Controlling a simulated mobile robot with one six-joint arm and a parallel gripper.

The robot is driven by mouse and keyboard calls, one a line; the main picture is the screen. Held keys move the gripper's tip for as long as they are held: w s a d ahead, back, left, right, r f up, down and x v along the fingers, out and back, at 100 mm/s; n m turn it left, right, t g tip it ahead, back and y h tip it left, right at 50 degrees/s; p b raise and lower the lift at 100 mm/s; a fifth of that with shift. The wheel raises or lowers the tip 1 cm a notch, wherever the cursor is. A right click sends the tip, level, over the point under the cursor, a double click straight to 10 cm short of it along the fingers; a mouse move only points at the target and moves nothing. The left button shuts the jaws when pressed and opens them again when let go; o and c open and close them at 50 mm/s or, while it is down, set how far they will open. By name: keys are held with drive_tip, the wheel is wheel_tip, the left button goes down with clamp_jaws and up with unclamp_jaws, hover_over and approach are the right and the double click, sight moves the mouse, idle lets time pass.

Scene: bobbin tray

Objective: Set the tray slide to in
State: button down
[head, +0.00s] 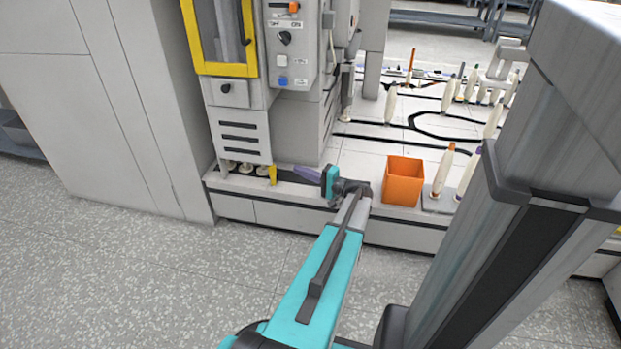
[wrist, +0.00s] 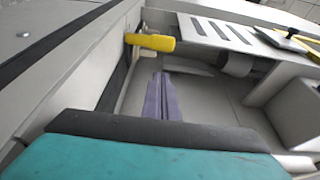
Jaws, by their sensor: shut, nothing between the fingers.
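A yellow handle (head: 272,174) stands upright at the foot of the machine, at the front ledge; I take it to belong to the tray slide. It also shows in the wrist view (wrist: 152,42), at the upper middle, beside a slotted panel. The slide's own travel cannot be made out. My gripper (head: 296,170), with purple fingers, is to the right of the handle and points toward it. In the wrist view my gripper (wrist: 159,76) is shut and empty, its tips a little short of the handle, with a visible gap.
The machine's slotted panel (head: 240,140) rises behind the handle. An orange bin (head: 403,181) stands on the ledge to the right of my arm, with bobbins (head: 443,170) beyond it. A grey cabinet (head: 120,100) is at left. The floor (head: 130,270) in front is clear.

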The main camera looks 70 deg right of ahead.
drive_tip(key=x, duration=0.2)
drive_tip(key=shift+w+d+f+b, duration=0.1)
drive_tip(key=shift+w+b, duration=0.25)
drive_tip(key=shift+b, duration=0.05)
drive_tip(key=shift+w+a+b, duration=0.45)
drive_tip(key=shift+w+a, duration=0.3)
drive_tip(key=shift+w, duration=0.1)
drive_tip(key=shift+w+a+b, duration=0.3)
drive_tip(key=shift+w+a, duration=0.05)
drive_tip(key=shift+w, duration=0.4)
drive_tip(key=shift+d, duration=0.1)
